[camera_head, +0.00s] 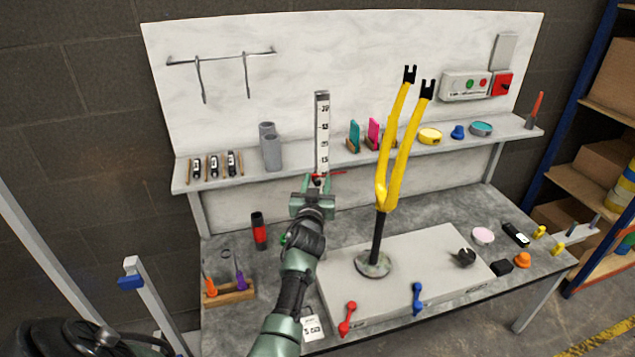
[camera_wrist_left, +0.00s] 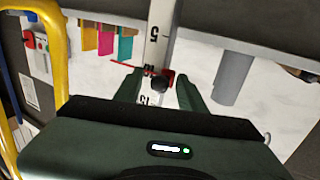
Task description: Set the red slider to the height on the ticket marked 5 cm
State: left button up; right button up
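A white upright scale (camera_head: 322,130) with black numbers stands at the shelf's front edge, left of the yellow fork; it also shows in the left wrist view (camera_wrist_left: 153,45). The red slider (camera_wrist_left: 168,74), with a black knob, sits low on it, near a partly hidden number that looks like 10. The slider is mostly hidden in the head view. My left gripper (camera_wrist_left: 159,90) is open, its fingers on either side of the knob with gaps visible. A small white ticket (camera_head: 312,326) lies at the bench front; its print is too small to read. My right gripper is out of view.
A yellow fork (camera_head: 394,165) stands on a grey base plate (camera_head: 430,275) right of my arm. Grey cylinders (camera_head: 270,150) stand on the shelf left of the scale. A red-black bottle (camera_head: 259,232) and a tool holder (camera_head: 230,294) are on the bench at left.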

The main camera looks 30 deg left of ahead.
pick_arm(q)
grip_shut()
jog(key=shift+d, duration=0.15)
dwell(1.3)
